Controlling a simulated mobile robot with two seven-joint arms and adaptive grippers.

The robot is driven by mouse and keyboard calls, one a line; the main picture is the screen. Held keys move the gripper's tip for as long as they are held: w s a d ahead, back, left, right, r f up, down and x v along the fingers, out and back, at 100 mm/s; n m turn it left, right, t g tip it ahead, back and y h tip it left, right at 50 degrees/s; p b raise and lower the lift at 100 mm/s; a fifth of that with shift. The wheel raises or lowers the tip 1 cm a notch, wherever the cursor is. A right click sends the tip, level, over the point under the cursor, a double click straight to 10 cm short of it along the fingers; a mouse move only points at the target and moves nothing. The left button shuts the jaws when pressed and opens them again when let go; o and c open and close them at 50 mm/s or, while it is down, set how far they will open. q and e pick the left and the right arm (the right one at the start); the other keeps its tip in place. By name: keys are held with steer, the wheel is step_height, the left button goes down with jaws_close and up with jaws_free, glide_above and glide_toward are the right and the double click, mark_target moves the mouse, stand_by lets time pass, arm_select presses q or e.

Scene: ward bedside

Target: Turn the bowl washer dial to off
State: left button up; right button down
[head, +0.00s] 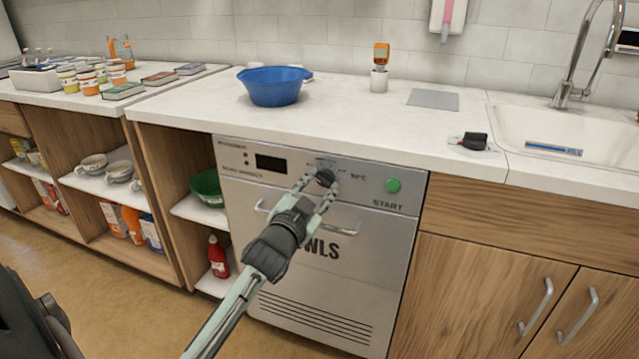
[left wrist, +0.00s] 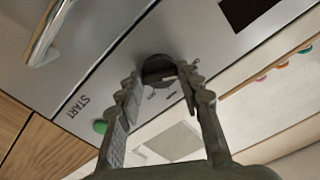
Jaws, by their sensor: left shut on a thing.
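The bowl washer (head: 315,300) is a steel front-panel machine under the white counter, lettered "…WLS". Its black round dial (head: 325,177) sits on the panel between a dark display (head: 270,163) and the green START button (head: 393,185). My left gripper (head: 322,184) reaches up to the panel, its fingers shut on the dial from both sides. In the left wrist view the dial (left wrist: 158,70) lies between the two fingertips, with the panel tilted in the picture. The dial's pointer and most of its marks are hidden or too small to read.
The washer's bar handle (head: 340,230) runs just below the dial, behind my left gripper. A blue bowl (head: 273,86) and a thermometer in a white holder (head: 379,75) stand on the counter above. A black object (head: 474,141) lies near the sink (head: 560,130). Open shelves are at left.

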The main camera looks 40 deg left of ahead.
stand_by(0.3)
arm_select(q)
steer(key=o, duration=1.2)
steer(key=shift+c, duration=0.2)
steer(key=v, duration=1.2)
steer(key=shift+f, duration=0.1)
